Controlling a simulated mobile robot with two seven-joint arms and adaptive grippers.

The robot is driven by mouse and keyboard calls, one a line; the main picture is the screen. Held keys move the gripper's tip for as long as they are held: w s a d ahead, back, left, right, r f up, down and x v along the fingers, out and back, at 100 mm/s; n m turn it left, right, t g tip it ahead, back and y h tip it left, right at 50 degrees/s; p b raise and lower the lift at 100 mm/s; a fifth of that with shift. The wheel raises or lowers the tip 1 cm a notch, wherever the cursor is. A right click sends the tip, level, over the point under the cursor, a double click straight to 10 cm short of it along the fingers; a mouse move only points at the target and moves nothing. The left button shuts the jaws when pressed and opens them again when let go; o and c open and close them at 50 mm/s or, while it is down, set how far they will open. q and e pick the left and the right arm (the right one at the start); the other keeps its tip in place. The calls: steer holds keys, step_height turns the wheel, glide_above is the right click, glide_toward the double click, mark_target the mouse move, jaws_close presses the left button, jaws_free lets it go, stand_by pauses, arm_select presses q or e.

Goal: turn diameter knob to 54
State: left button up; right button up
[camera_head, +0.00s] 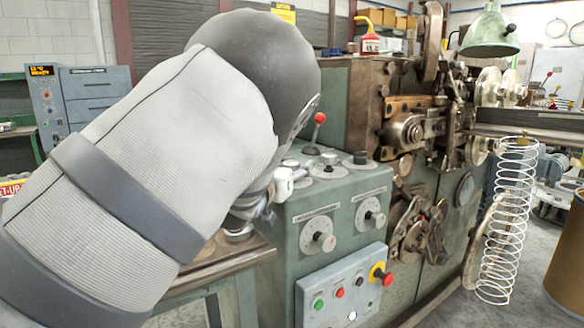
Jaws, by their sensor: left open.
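The green control cabinet (285,235) of the spring coiler stands at the centre. Two round dial knobs are on its front face, a left one (318,238) and a right one (371,214). More dials sit on its top, one in the middle (327,167) and one at the right (360,160). The label plates are too small to read, so I cannot tell which is the diameter knob or its setting. My left gripper (272,191) is open by the cabinet's upper left edge, largely hidden behind my arm. I cannot tell whether it touches anything. My right gripper is out of view.
A red-ball lever (317,128) rises from the cabinet top. A button box (340,290) with a red and yellow stop button (381,275) juts out below the front knobs. The coiler machine (420,150) and a hanging wire spring (510,220) are at right. A bench (215,262) stands at left.

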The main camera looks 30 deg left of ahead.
arm_select(q)
steer(key=c, duration=1.2)
steer(key=shift+s+r+m+h+p, duration=0.15)
steer(key=shift+r+m+h+p, duration=0.3)
steer(key=shift+h, duration=0.35)
steer(key=shift+a+m+h+p, duration=0.1)
steer(key=shift+m+h+p, duration=0.45)
steer(key=shift+h, duration=0.55)
steer(key=m+h, duration=0.2)
steer(key=h, duration=0.1)
steer(key=shift+f, duration=0.25)
steer(key=shift+f+m+g+h, duration=0.2)
steer(key=shift+m+g+h, duration=0.2)
steer(key=shift+m+h, duration=0.75)
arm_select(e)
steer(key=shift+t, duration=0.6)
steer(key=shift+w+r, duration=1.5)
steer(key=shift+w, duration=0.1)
arm_select(q)
steer(key=shift+h, duration=0.45)
steer(key=o, duration=1.2)
